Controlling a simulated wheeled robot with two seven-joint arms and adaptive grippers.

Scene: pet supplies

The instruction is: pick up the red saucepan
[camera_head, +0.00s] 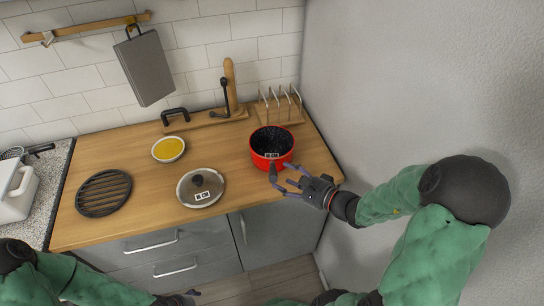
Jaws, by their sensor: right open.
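The red saucepan (258,160) stands upright on the right part of the wooden counter, with a dark speckled inside and a small white label. My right gripper (283,179) is at its near right side, open, with the fingers pointing left toward the pan wall. One finger overlaps the front of the pan in the picture; I cannot tell whether it touches. My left gripper (190,295) shows only in part at the bottom edge, below the counter front, and its jaws are not clear.
A dark board (144,68) hangs on the tiled wall. A grey wall (400,90) stands close on the right.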

